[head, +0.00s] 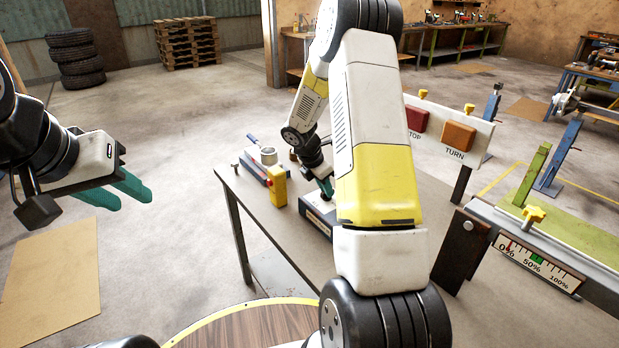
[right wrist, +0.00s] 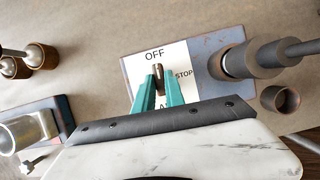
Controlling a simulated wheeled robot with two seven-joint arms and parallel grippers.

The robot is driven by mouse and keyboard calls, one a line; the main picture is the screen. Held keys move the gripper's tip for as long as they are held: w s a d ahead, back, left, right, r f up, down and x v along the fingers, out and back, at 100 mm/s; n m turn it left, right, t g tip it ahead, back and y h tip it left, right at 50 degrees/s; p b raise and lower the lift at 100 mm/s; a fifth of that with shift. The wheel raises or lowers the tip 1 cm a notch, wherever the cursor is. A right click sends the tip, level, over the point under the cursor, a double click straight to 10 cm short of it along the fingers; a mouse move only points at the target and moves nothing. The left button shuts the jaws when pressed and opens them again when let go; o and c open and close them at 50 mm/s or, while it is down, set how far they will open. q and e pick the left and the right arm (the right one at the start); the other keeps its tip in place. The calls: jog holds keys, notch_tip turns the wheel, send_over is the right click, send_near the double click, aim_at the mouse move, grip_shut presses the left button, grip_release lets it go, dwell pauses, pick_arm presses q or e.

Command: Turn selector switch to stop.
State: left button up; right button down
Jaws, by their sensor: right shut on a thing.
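The selector switch panel (right wrist: 135,68) is a white plate lettered OFF at the top, STOP at the right and a partly covered "A" at the bottom. Its small brown knob (right wrist: 157,72) stands at the middle, its visible end toward OFF rather than STOP. My right gripper (right wrist: 159,88) has its teal fingers on both sides of the knob and is shut on it. In the head view the right gripper (head: 327,188) is mostly behind my own arm, at the dark-edged switch box (head: 315,217) on the table. My left gripper (head: 122,195) is open and empty over the floor at left.
A grey cylinder (right wrist: 245,60) is close right of the panel, with a small brown ring (right wrist: 280,99) beyond. A TURN sign board (head: 480,140) stands behind at right.

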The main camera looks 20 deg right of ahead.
jog(key=m+g, duration=0.1)
jog(key=m, duration=0.3)
jog(key=shift+w+a+g, duration=0.1)
jog(key=shift+w+g, duration=0.1)
jog(key=shift+g, duration=0.2)
jog(key=m+g, duration=0.1)
jog(key=m, duration=0.4)
jog(key=shift+w+g, duration=0.1)
jog(key=shift+g, duration=0.3)
jog(key=m, duration=0.2)
jog(key=m+g+y, duration=0.1)
jog(key=m, duration=0.1)
jog(key=shift+w+y, duration=0.1)
jog(key=shift+y, duration=0.2)
jog(key=shift+d+m+g+y, duration=0.1)
jog(key=shift+m+g+y, duration=0.2)
jog(key=shift+m, duration=0.75)
jog(key=shift+d+m+g+y, duration=0.1)
jog(key=shift+m+g+y, duration=0.15)
jog(key=shift+m, duration=0.8)
jog(key=c, duration=1.4)
grip_release()
